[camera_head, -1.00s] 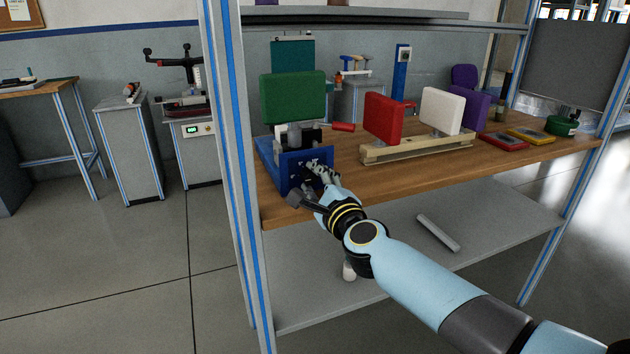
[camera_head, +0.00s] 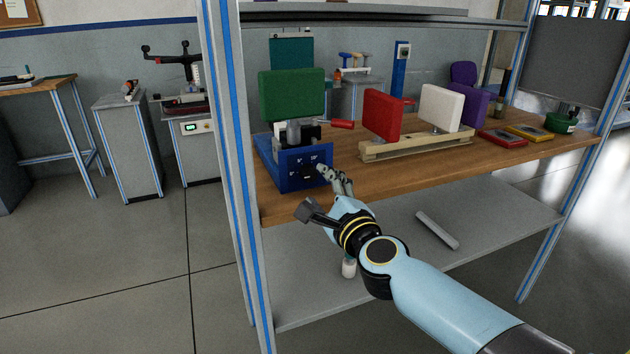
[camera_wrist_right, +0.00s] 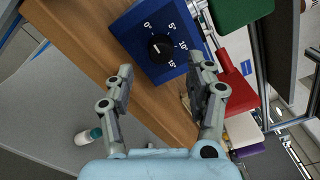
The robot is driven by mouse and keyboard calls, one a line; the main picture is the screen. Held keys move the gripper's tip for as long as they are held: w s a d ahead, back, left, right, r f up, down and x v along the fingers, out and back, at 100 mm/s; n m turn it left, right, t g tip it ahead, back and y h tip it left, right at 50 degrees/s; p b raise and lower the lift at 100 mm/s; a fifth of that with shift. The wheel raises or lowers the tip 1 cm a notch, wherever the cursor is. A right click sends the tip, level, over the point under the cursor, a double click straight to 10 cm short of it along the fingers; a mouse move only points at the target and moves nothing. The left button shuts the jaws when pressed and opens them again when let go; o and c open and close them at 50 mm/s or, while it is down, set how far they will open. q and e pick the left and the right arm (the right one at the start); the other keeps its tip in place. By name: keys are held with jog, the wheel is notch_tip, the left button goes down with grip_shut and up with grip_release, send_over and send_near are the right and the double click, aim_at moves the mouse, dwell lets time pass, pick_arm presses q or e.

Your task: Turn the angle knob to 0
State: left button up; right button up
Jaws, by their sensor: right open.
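The blue fixture box (camera_head: 280,181) stands at the left end of the wooden bench top, with a green pad above it. Its front carries the black angle knob (camera_head: 307,172), ringed by white degree labels. In the right wrist view the knob (camera_wrist_right: 160,48) faces the camera between the fingers, with a small pale mark whose exact setting I cannot tell. My right gripper (camera_head: 333,173) is open and empty, just in front and to the right of the knob. Its fingers (camera_wrist_right: 160,74) are apart and do not touch the knob. My left gripper is not in view.
A wooden rack (camera_head: 415,147) with red, white and purple pads stands right of the box. The shelf's blue-striped post (camera_head: 237,180) rises at the left. The lower shelf (camera_head: 480,215) holds a grey bar and a small white bottle (camera_head: 348,267).

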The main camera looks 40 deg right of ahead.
jog(key=v, duration=0.7)
jog(key=shift+s, duration=0.25)
jog(key=s+a+f+n+g+y+b, duration=0.15)
jog(key=s+f+n, duration=0.25)
jog(key=f, duration=0.7)
jog(key=s+f+n+g, duration=0.3)
jog(key=s+f+n, duration=0.1)
jog(key=f, duration=0.7)
jog(key=s+a+f+n+g+y+b, duration=0.1)
jog(key=s+f+n+g, duration=0.3)
jog(key=f, duration=0.7)
jog(key=s+f+n+g, duration=0.4)
jog(key=s+f+n, duration=0.3)
jog(key=s, duration=0.8)
jog(key=s+f+n+g+b, duration=0.1)
jog(key=s+f+n+g, duration=0.3)
jog(key=s, duration=1.2)
notch_tip(320, 180, down, 5)
jog(key=n, duration=0.4)
jog(key=shift+f+y, duration=0.25)
jog(key=shift+y, duration=0.1)
